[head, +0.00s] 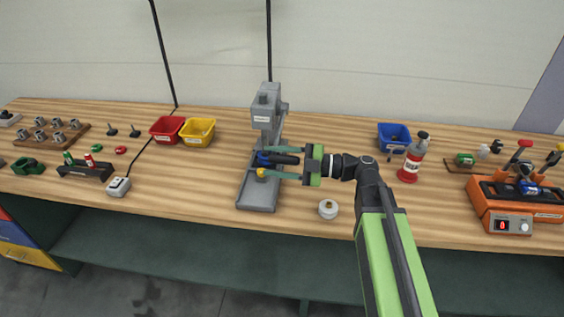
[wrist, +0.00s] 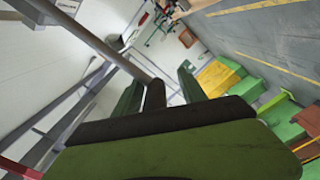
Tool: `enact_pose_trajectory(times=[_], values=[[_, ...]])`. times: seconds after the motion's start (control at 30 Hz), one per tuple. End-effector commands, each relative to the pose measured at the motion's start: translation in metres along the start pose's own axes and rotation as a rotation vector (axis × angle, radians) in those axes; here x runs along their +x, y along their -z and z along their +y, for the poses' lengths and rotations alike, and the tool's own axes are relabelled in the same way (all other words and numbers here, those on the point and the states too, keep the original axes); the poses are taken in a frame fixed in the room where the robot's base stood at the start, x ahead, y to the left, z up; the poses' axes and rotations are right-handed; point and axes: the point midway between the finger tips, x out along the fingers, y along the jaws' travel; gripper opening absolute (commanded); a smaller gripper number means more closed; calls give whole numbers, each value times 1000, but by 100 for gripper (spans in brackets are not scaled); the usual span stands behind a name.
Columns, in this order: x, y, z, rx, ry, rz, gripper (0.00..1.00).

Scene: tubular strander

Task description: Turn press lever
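The grey press (head: 266,112) stands upright on the bench, left of my gripper. My gripper (head: 275,163) is level in front of the press column, its green fingers pointing left. A dark lever grip (head: 285,149) shows beside the upper finger. In the wrist view a long grey lever rod (wrist: 95,42) runs in from the upper left to a dark grip (wrist: 155,95) between my gripper's fingers (wrist: 160,85). The fingers are apart, with a clear gap on the grip's right side; whether the left finger touches it I cannot tell. A blue part (head: 263,158) and a yellow ball (head: 261,173) show by the press.
A red bin (head: 166,129) and a yellow bin (head: 197,131) stand left of the press. A white round piece (head: 328,209) lies near the front edge.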

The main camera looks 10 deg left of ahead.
Motion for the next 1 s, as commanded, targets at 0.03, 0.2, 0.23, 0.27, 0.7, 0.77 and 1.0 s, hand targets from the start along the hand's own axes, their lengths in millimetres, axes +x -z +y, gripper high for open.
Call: enact_pose_trajectory(times=[0.03, 0.2, 0.23, 0.27, 0.7, 0.77, 1.0], values=[[-2, 0, 0, 0, 1, -2, 45], [-30, -1, 0, 0, -2, -5, 45], [-38, -1, 0, 0, -2, -5, 45], [-47, -2, 1, 0, -3, -6, 45], [-158, -2, 1, 0, -1, -2, 45], [-165, -2, 1, 0, -1, -1, 45], [-174, -1, 0, 0, 1, 1, 45]])
